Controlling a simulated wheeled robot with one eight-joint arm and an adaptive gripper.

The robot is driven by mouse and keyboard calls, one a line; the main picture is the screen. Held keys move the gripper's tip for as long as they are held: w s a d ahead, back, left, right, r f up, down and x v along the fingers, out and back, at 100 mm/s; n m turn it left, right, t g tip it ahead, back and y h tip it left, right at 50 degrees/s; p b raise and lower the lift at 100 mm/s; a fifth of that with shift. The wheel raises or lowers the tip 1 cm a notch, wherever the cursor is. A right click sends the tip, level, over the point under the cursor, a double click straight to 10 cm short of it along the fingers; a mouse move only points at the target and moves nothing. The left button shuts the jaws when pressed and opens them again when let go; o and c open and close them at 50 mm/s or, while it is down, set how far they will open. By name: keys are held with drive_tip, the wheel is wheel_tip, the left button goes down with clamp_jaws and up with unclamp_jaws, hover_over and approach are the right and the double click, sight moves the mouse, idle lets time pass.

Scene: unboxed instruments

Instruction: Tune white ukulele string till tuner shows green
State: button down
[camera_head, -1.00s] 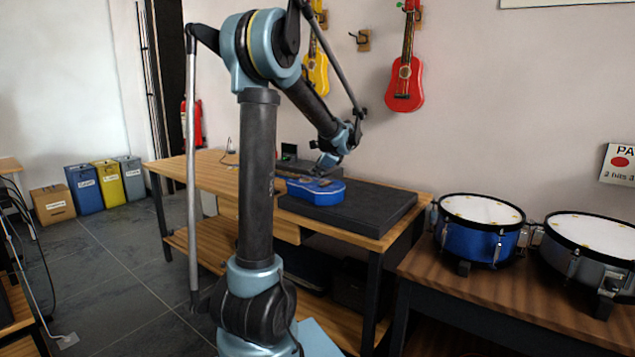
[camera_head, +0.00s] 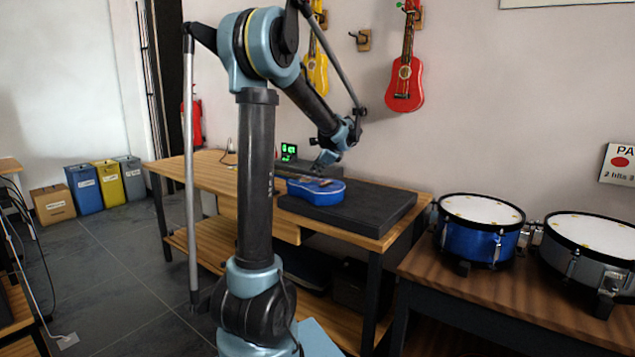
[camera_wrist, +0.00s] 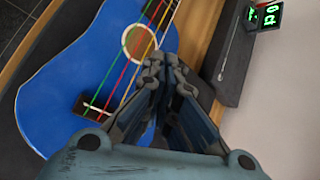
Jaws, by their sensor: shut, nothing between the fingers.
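A blue ukulele (camera_head: 318,195) lies on a dark pad on the workbench. In the wrist view its blue body (camera_wrist: 65,75) shows the sound hole, the bridge (camera_wrist: 91,107) and coloured strings, among them green, red and yellow ones and a pale one. My gripper (camera_wrist: 164,64) is shut and empty, its tips over the body beside the sound hole and the outer strings. It also shows above the ukulele in the head view (camera_head: 322,165). Whether it touches a string is unclear. The tuner (camera_head: 289,151) has a green-lit display, partly seen in the wrist view (camera_wrist: 266,15).
The dark pad (camera_head: 375,212) covers the right part of the wooden workbench (camera_head: 190,172). A blue drum (camera_head: 480,230) and a grey drum (camera_head: 590,255) stand on another table at right. A red ukulele (camera_head: 404,85) and a yellow one (camera_head: 317,75) hang on the wall.

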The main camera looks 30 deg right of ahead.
sight(318, 182)
drive_tip(key=shift+r, duration=2.5)
